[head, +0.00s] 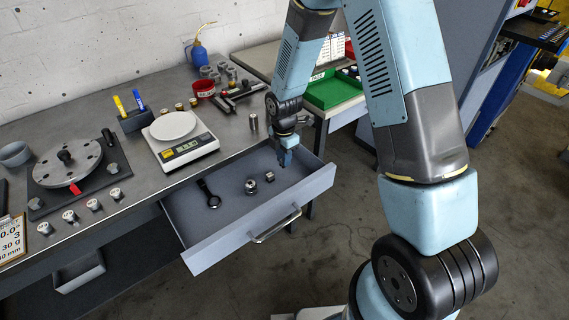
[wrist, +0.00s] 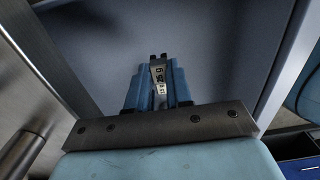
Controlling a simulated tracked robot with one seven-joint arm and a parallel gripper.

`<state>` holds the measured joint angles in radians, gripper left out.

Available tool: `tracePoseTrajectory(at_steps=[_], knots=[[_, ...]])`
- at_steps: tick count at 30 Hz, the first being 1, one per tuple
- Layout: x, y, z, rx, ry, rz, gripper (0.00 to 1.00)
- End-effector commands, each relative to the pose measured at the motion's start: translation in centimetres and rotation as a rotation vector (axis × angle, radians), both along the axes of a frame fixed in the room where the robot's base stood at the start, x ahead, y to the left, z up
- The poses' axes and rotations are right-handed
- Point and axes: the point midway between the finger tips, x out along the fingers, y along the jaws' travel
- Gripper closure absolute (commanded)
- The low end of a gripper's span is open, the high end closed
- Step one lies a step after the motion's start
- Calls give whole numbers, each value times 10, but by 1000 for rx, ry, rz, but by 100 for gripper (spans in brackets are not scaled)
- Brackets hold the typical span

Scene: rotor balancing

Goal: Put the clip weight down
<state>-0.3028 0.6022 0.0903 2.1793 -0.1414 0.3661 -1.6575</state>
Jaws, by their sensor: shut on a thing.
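My gripper (head: 284,164) hangs over the right, back part of the open drawer (head: 228,247). In the wrist view my gripper (wrist: 161,62) points into the drawer (wrist: 215,50), with its blue fingers closed on the clip weight (wrist: 159,77). The clip weight is a small, light metal piece with dark markings on its face. In the head view the fingers hide it. I cannot tell how far it is above the drawer floor.
In the drawer lie a dark ring-ended tool (head: 209,193) and small metal pieces (head: 251,187) (head: 270,176). The drawer's front middle is clear.

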Motion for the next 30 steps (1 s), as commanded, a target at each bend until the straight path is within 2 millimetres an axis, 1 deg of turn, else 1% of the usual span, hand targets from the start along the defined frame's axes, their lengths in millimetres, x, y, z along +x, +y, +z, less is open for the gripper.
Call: tracePoseTrajectory(at_steps=[8, 12, 15, 26, 27, 30], knots=[[10, -3, -13, -2, 1, 0, 100], [8, -2, -31, -2, 3, 1, 100], [9, -2, -40, -1, 1, 0, 100], [9, -3, -43, 0, 0, 0, 100], [9, -3, -43, -1, -1, 0, 76], [9, -3, -43, -1, -1, -1, 67]])
